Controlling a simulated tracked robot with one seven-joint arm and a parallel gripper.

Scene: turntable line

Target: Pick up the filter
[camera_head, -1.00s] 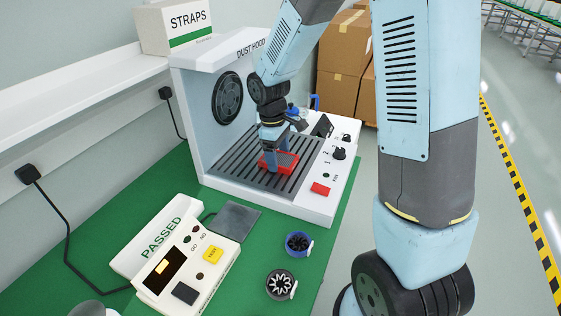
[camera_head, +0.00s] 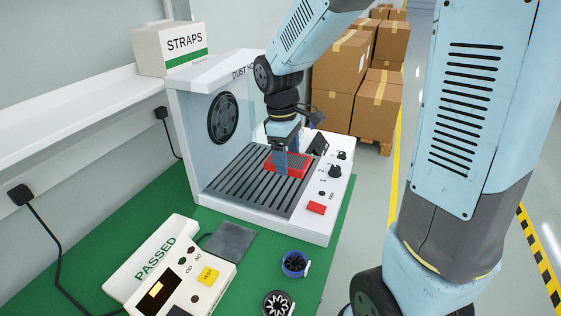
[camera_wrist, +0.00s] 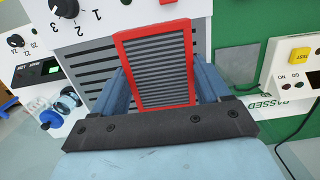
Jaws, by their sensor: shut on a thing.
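The filter (camera_head: 297,167) is a flat block with a red frame and grey pleats. My gripper (camera_head: 285,160) is shut on it, over the slotted grey bed of the dust hood (camera_head: 235,190). In the wrist view the filter (camera_wrist: 157,65) sits between the two blue-grey fingers of my gripper (camera_wrist: 162,88), which press on its long sides. Its pleated face shows to the wrist camera, and it hides part of the slotted bed. The head view does not clearly show how high it is above the bed.
The hood's front panel has knobs and a red button (camera_head: 316,207). A grey pad (camera_head: 231,242), a blue fan (camera_head: 295,263), a dark fan (camera_head: 278,303) and a PASSED tester (camera_head: 165,270) are on the green bench. A STRAPS box (camera_head: 180,48) sits on the shelf. Cartons (camera_head: 340,75) stand behind.

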